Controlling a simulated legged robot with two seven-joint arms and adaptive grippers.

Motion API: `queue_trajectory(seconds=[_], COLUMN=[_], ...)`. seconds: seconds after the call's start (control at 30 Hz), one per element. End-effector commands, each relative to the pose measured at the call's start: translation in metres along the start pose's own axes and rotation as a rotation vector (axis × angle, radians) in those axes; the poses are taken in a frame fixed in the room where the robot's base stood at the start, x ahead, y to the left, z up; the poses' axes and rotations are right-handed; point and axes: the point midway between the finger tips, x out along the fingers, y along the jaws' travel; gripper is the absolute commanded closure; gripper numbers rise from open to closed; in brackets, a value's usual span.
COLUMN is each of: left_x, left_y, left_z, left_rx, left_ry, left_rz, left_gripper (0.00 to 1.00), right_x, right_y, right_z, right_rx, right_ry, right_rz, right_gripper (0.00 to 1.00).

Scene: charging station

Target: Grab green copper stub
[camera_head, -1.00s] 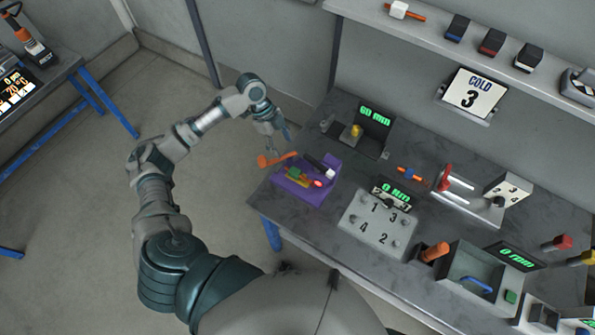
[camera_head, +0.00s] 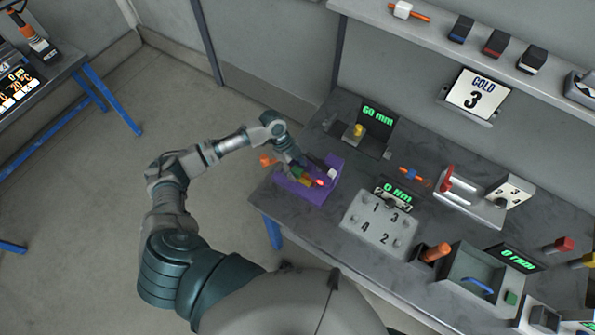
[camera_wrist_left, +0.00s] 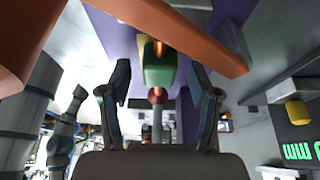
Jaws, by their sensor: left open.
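The green stub (camera_head: 297,172) lies among other pieces in the purple tray (camera_head: 317,193) at the table's left end. In the left wrist view the green stub (camera_wrist_left: 160,68) shows a copper-coloured strip and lies straight ahead, between the lines of the fingers. My left gripper (camera_head: 294,161) is over the tray, close to the stub, and partly hides it. In the wrist view the left gripper (camera_wrist_left: 160,85) is open with nothing between its fingers; I cannot tell whether it touches the stub. My right gripper is not in view.
An orange-handled tool (camera_head: 267,160) crosses the tray's edge; its orange bar (camera_wrist_left: 190,38) passes close in the wrist view. A yellow piece, a red piece and a black-and-white piece (camera_head: 331,172) share the tray. A numbered panel (camera_head: 378,224) and a gauge (camera_head: 376,117) stand nearby.

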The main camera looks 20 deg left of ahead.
Motion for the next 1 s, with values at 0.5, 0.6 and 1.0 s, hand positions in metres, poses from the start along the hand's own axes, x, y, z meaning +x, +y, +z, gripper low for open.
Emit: queue_trajectory(seconds=[0.5, 0.6, 1.0], left_x=[-0.001, -0.001, -0.033], left_y=[0.000, 0.000, -0.001], left_z=[0.000, 0.000, -0.014], left_rx=[0.000, 0.000, 0.002], left_ry=[0.000, 0.000, 0.001], left_rz=[0.000, 0.000, -0.004], left_gripper=[1.00, 1.00, 1.00], right_x=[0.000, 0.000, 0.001], right_y=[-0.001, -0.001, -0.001], right_z=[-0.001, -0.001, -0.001], right_rx=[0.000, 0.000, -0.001], right_ry=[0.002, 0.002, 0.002], right_rz=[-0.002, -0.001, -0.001], right_gripper=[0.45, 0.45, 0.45])
